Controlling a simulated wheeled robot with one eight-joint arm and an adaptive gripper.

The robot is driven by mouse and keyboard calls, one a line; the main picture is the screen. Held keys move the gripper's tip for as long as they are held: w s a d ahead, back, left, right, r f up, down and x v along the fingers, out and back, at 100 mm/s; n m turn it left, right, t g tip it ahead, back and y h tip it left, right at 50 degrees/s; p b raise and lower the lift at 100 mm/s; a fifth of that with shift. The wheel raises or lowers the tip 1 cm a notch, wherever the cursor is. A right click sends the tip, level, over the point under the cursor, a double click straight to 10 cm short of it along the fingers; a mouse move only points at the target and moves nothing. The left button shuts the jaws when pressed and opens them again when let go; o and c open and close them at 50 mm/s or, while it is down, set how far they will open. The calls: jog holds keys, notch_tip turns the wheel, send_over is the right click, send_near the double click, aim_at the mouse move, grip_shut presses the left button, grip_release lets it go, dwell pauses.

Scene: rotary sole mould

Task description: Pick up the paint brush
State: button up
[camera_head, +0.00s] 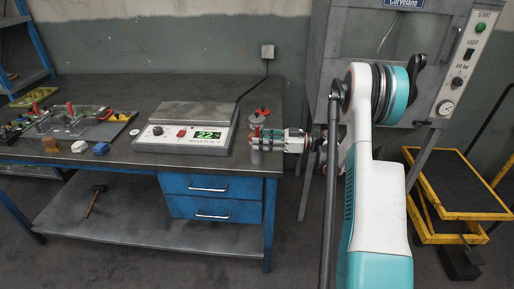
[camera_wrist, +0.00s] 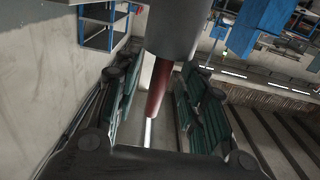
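The paint brush is probably the reddish-brown tapered handle (camera_wrist: 159,88) in the wrist view. It points out of or past a dark grey cylinder (camera_wrist: 172,28), and its bristles are not visible. In the head view a small grey cylinder (camera_head: 256,153) stands by the table's right front corner, with a bit of red (camera_head: 257,132) above it. My gripper (camera_head: 265,139) reaches in from the right at that corner. In the wrist view my gripper (camera_wrist: 157,103) is open, its green-padded fingers on either side of the handle with visible gaps.
A scale (camera_head: 186,127) stands left of my gripper, and a red-topped container (camera_head: 262,116) is just behind it. A fixture tray (camera_head: 84,124) and small blocks lie farther left. A hammer (camera_head: 94,200) lies on the lower shelf. A machine (camera_head: 385,45) and yellow-framed platforms (camera_head: 460,190) stand right.

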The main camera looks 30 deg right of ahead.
jog(key=shift+w+a, duration=0.35)
jog(key=shift+a, duration=0.3)
grip_shut()
jog(key=shift+r, duration=0.1)
notch_tip(320, 180, up, 20)
jog(key=p, duration=0.6)
